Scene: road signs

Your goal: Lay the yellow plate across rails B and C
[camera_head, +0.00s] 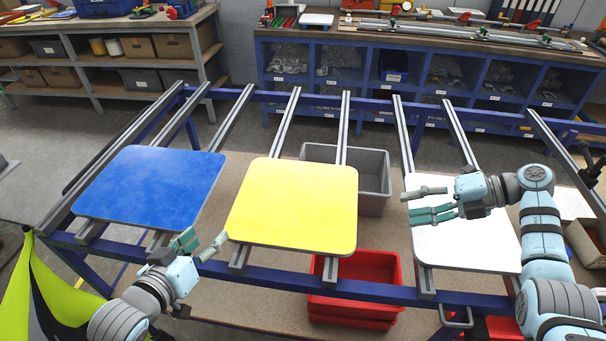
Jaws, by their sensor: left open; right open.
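The yellow plate (293,205) lies flat across the two middle rails, the left one (286,125) and the right one (343,128). Their front ends show below its front edge. No rail letters are readable, so I cannot tell which are B and C. My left gripper (207,240) is open and empty, near the plate's front left corner. My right gripper (416,204) is open and empty, over the left part of the white plate (470,240), with its fingers pointing left toward the yellow plate.
A blue plate (150,183) lies across rails at left. The rails rest on a blue frame (280,279). A grey bin (374,176) and red bins (360,268) stand beneath. Shelves (430,70) line the back. A yellow-green fabric item (50,290) is at front left.

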